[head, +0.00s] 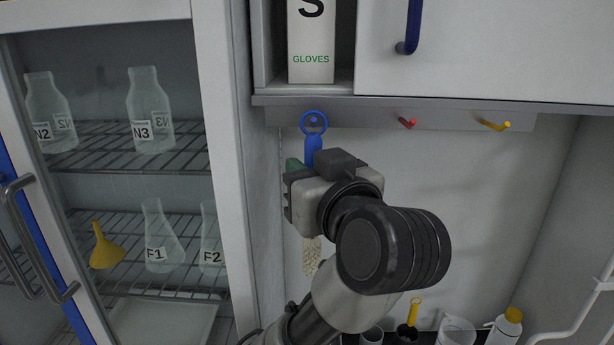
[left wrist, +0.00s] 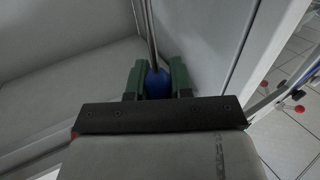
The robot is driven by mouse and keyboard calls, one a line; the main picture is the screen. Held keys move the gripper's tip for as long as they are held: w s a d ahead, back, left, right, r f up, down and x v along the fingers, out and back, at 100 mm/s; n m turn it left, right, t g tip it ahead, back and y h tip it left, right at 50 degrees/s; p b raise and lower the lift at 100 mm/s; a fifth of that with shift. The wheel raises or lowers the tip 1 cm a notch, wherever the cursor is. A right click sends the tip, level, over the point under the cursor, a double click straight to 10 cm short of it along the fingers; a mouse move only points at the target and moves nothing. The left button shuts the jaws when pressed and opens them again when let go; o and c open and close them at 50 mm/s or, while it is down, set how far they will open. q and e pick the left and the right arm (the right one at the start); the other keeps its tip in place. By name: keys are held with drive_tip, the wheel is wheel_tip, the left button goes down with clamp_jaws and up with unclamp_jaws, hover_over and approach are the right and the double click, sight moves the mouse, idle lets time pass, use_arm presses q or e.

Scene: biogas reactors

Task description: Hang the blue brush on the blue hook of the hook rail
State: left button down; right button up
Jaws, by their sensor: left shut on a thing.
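The blue brush (head: 312,150) is upright in the head view, with its ring end at the top and its pale bristles (head: 311,257) below my gripper. My left gripper (head: 296,165) is shut on its handle, and its green fingers also show around the blue handle (left wrist: 158,84) in the left wrist view (left wrist: 158,80). The hook rail (head: 460,118) runs under the wall cabinet. The brush's ring appears in front of the rail's left end. The blue hook cannot be told apart from the ring there. A red hook (head: 406,123) and a yellow hook (head: 495,126) are to the right. My right gripper is not in view.
A glass-door cabinet with bottles (head: 151,110), flasks (head: 163,240) and a yellow funnel (head: 106,248) stands at left. A gloves box (head: 311,45) sits above the rail. Beakers and a yellow-capped bottle (head: 505,328) stand below right. The wall under the right part of the rail is clear.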

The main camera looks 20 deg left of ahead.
use_arm(q)
drive_tip(key=shift+w+a+f, duration=0.2)
drive_tip(key=shift+w+f, duration=0.1)
drive_tip(key=shift+w, duration=0.35)
drive_tip(key=shift+w+a+f, duration=0.15)
drive_tip(key=shift+w+f, duration=0.1)
drive_tip(key=shift+w, duration=0.35)
drive_tip(key=c, duration=0.9)
unclamp_jaws()
